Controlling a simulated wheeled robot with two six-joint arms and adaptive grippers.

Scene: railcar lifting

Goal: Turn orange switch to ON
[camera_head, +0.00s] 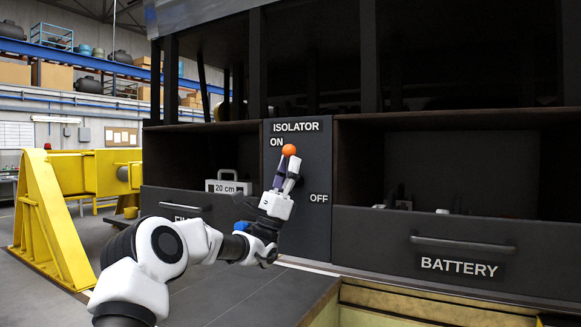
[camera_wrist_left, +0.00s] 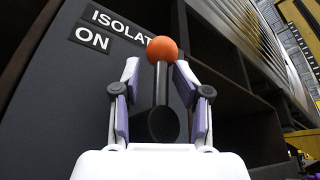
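The orange switch is a dark lever with an orange ball knob (camera_head: 289,150) on a dark panel (camera_head: 310,160) marked ISOLATOR. In the head view the ball is just right of the ON label (camera_head: 277,142) and well above OFF (camera_head: 319,198). My left gripper (camera_head: 287,169) is in front of the panel, just below the ball. In the left wrist view its fingers (camera_wrist_left: 157,72) stand apart on either side of the lever, just short of the ball (camera_wrist_left: 162,49). A gap shows at the left finger; contact at the right cannot be told. My right gripper is not in view.
A BATTERY drawer (camera_head: 455,250) with a handle is on the right, below an open compartment. A box marked 20 cm (camera_head: 228,183) sits in the left compartment. A yellow stand (camera_head: 50,215) is at far left.

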